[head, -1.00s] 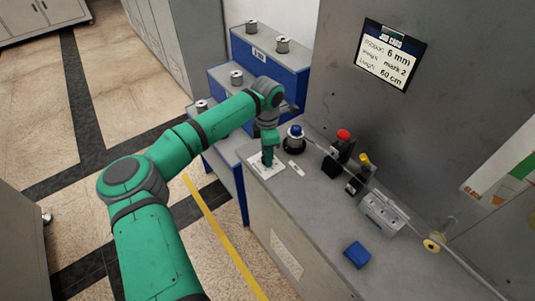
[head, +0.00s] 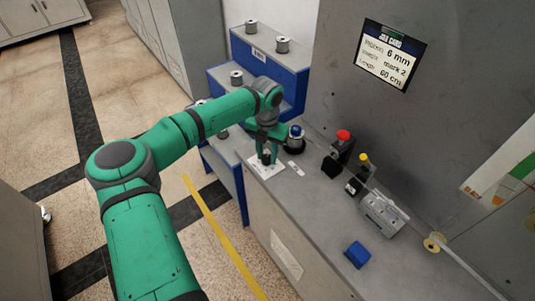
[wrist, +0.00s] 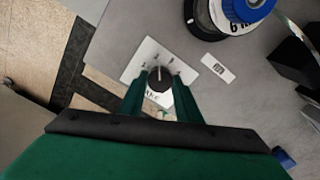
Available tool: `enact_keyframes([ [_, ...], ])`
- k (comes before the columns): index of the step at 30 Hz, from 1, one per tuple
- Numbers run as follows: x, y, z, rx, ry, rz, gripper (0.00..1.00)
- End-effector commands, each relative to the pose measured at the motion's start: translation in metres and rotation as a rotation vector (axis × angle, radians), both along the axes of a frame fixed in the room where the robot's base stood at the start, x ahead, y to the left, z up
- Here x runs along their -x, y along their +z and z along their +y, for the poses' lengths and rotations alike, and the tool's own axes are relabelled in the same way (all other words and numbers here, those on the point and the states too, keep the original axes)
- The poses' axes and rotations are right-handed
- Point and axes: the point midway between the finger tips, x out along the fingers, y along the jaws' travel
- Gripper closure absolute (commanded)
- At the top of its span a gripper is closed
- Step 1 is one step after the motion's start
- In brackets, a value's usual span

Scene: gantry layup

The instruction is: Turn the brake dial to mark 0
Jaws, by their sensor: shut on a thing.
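The brake dial (wrist: 160,79) is a dark round knob on a white plate (wrist: 143,60) with small marks. The plate lies on the grey bench top, and it also shows in the head view (head: 257,171). A pale pointer line on the knob points up in the wrist view, between marks too small to read. My gripper (wrist: 160,88) is shut on the dial, one green finger on each side. In the head view, my gripper (head: 266,150) points down over the plate and partly hides the knob.
A blue-topped spool (head: 295,137) stands close behind the plate, beside a small white label (head: 295,168). Red-topped (head: 343,136) and yellow-topped (head: 364,160) devices, a metal block (head: 383,212) and a blue block (head: 357,255) are farther right. A wall card (head: 390,55) reads 6 mm, mark 2, 60 cm.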

Motion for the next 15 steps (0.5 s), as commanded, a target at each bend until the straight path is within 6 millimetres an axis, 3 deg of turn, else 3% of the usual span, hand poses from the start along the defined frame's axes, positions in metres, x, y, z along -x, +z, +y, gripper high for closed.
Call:
enact_keyframes([
  [15,-0.0044,0.0033,-0.0014,0.006,0.489,-0.012,0.92],
])
